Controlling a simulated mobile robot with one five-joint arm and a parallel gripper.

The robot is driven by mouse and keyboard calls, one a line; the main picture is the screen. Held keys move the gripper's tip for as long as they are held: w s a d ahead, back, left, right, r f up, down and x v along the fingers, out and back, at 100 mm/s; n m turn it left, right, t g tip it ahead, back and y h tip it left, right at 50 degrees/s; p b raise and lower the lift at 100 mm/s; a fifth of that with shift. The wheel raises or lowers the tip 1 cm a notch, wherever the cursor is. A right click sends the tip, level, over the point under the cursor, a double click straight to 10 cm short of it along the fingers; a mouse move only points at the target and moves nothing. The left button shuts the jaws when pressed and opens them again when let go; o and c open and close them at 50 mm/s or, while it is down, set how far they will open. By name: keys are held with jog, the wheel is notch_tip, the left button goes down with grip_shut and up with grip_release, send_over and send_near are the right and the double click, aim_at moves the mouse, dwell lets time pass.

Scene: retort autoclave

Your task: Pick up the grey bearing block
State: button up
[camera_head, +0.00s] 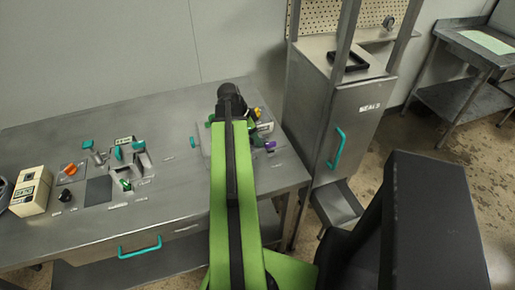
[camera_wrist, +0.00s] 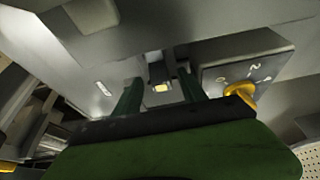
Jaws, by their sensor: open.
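In the wrist view the two dark green fingers of my gripper (camera_wrist: 159,79) are apart. A small dark piece with a pale yellow face shows between and beyond the fingertips; I cannot tell what it is. In the head view my green arm reaches over the right end of the steel bench and hides the gripper. A small grey object (camera_head: 388,22) stands at the back of the cabinet top, far from the arm; it may be the grey bearing block, but it is too small to be sure.
The steel bench (camera_head: 60,135) carries teal-handled fixtures (camera_head: 130,153) and a cream box (camera_head: 30,190). A grey panel with a yellow knob (camera_wrist: 240,92) is right of my fingers. The cabinet (camera_head: 352,130) marked SEALS has a black square frame (camera_head: 348,61) on top. A side table (camera_head: 470,40) stands right.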

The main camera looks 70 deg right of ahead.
jog(key=shift+x, duration=0.95)
jog(key=shift+r, duration=0.2)
grip_shut()
jog(key=shift+r, duration=0.1)
